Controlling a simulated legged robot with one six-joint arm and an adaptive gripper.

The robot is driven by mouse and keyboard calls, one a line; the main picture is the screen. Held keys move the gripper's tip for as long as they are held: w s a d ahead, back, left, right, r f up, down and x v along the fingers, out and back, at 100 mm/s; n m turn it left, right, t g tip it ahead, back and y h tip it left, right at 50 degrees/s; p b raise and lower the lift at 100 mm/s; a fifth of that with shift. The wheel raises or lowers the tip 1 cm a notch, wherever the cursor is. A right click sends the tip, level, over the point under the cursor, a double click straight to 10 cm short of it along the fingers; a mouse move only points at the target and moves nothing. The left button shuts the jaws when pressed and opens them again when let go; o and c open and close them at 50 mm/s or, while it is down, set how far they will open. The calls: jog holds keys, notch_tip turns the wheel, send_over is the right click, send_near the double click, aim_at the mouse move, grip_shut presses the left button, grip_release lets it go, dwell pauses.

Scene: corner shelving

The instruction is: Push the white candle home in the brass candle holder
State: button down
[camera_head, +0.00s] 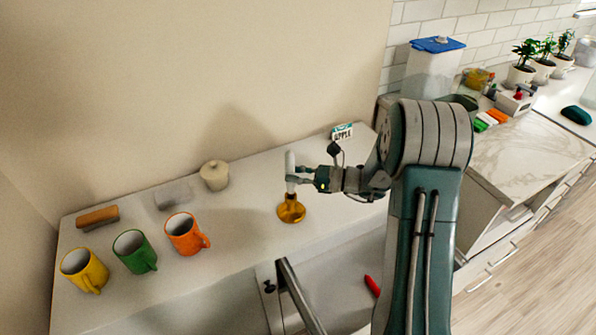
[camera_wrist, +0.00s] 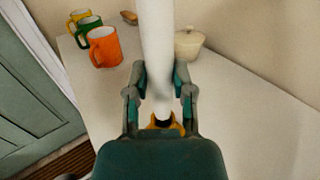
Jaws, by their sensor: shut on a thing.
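The white candle (camera_head: 290,164) stands upright above the brass candle holder (camera_head: 291,210) on the white shelf. My gripper (camera_head: 296,177) reaches in from the right and is shut on the candle. In the wrist view the candle (camera_wrist: 156,45) runs up between the two fingers of my gripper (camera_wrist: 160,85). The holder's brass top (camera_wrist: 165,123) shows below the candle, with a dark opening at the candle's lower end. The candle's lower end is close to this opening. I cannot tell how deep it sits in it.
Yellow (camera_head: 85,270), green (camera_head: 134,252) and orange (camera_head: 184,235) mugs stand on the left of the shelf. A lidded cream pot (camera_head: 215,175) stands behind, left of the holder. The shelf right of the holder is mostly clear.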

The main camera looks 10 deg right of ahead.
jog(key=shift+a, duration=0.2)
jog(key=shift+a, duration=0.25)
jog(key=shift+d, duration=0.5)
jog(key=shift+a, duration=0.3)
jog(key=shift+d+f, duration=0.15)
jog(key=shift+f, duration=1.45)
jog(key=shift+c, duration=2)
grip_release()
